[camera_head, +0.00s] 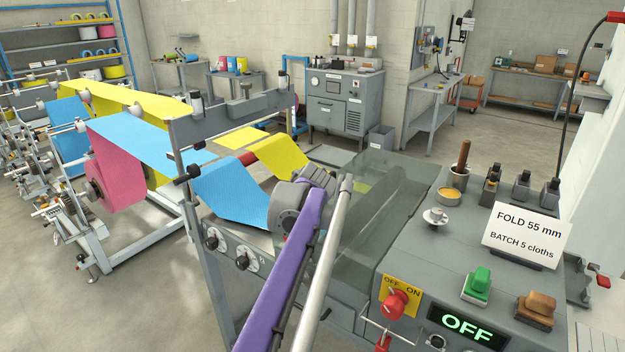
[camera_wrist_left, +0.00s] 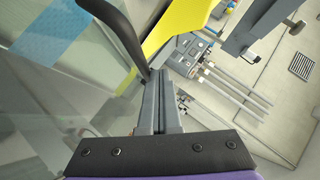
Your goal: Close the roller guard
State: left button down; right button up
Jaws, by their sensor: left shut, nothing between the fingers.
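The roller guard (camera_head: 375,172) is a clear, greenish panel in the middle of the head view, with a grey roller showing through it. In the left wrist view, clear panelling (camera_wrist_left: 50,100) fills the left side. A black curved bar (camera_wrist_left: 122,35) comes down there close to the left of my fingers; I cannot tell whether they touch it. My left gripper (camera_wrist_left: 160,82) is shut and empty, its grey fingers together. In the head view, my purple left arm reaches up to the guard's left edge, and its wrist hides the fingertips. My right gripper is not in view.
The control desk on the right carries a red switch (camera_head: 395,303), green (camera_head: 477,285) and brown (camera_head: 536,310) buttons, a display reading OFF (camera_head: 467,327) and a FOLD 55 mm sign (camera_head: 523,233). Blue cloth (camera_head: 232,190) and yellow cloth (camera_head: 280,157) run in from the left. A pale metal bar (camera_head: 322,270) rises beside my arm.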

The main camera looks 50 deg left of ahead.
pick_arm(q)
jog(key=shift+r, duration=0.1)
dwell(0.3)
jog(key=shift+r+p, duration=0.4)
jog(key=s+d+r+p, duration=0.2)
jog(key=s+d+r, duration=0.2)
jog(key=r, duration=0.6)
jog(key=shift+s, duration=1.15)
jog(key=shift+a, duration=0.1)
jog(key=shift+s+f, duration=0.1)
jog(key=shift+f, duration=0.05)
